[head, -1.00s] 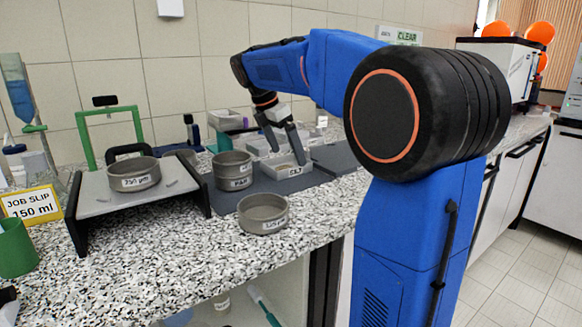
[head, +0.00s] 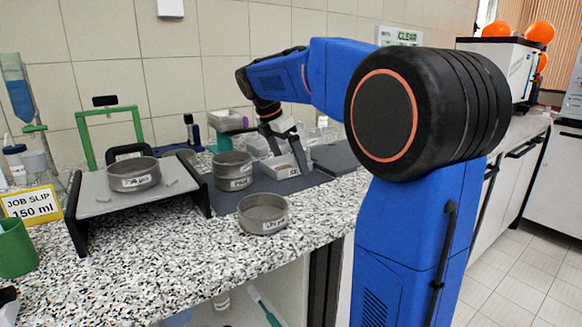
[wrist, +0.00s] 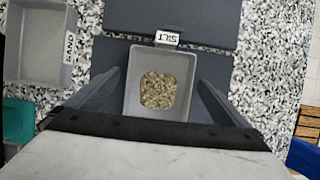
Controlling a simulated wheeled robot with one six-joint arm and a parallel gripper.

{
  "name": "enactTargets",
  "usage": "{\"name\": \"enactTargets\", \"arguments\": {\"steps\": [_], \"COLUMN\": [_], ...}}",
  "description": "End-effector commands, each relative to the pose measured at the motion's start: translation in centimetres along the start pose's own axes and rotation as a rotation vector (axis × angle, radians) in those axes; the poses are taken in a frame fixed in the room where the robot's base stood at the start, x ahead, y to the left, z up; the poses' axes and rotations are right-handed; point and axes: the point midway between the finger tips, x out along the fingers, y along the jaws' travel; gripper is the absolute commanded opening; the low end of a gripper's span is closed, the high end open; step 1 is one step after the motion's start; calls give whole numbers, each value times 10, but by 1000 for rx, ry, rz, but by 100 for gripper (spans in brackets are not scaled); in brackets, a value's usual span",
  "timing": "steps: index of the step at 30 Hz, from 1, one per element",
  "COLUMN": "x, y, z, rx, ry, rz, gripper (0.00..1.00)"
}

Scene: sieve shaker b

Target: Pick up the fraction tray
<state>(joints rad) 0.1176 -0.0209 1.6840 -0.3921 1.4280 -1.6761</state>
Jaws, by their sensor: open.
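The fraction tray (head: 281,171) is a small pale grey open box with a white label, on a dark mat at the back of the counter. In the wrist view the tray (wrist: 136,100) reads SILT and holds a patch of tan grains. My gripper (wrist: 160,85) is open above it, with one finger on the left and one on the right of the tray. In the head view my gripper (head: 284,152) points down at the tray, partly hiding it. Whether the fingers touch its walls is not clear.
A tray labelled SAND (wrist: 40,45) lies to the left in the wrist view. Grey sieves (head: 233,171) and (head: 263,213) stand left and in front. A sieve (head: 134,173) sits on the shaker platform (head: 100,195). The front counter is mostly clear.

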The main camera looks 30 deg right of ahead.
Motion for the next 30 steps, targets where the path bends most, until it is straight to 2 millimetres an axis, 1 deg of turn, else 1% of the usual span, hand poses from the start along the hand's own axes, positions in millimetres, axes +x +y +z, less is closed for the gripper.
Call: {"name": "enactTargets", "arguments": {"steps": [11, 14, 15, 17, 18, 26, 30], "x": [1, 1, 1, 1, 1, 0, -12], "y": [0, 0, 0, 0, 0, 0, 1], "z": [0, 0, 0, 0, 0, 0, 5], "rx": [0, 0, 0, 0, 0, 0, 2], "ry": [0, 0, 0, 0, 0, 0, -1], "rz": [0, 0, 0, 0, 0, 1, 3], "gripper": [100, 78, 69, 55, 51, 51, 51]}}
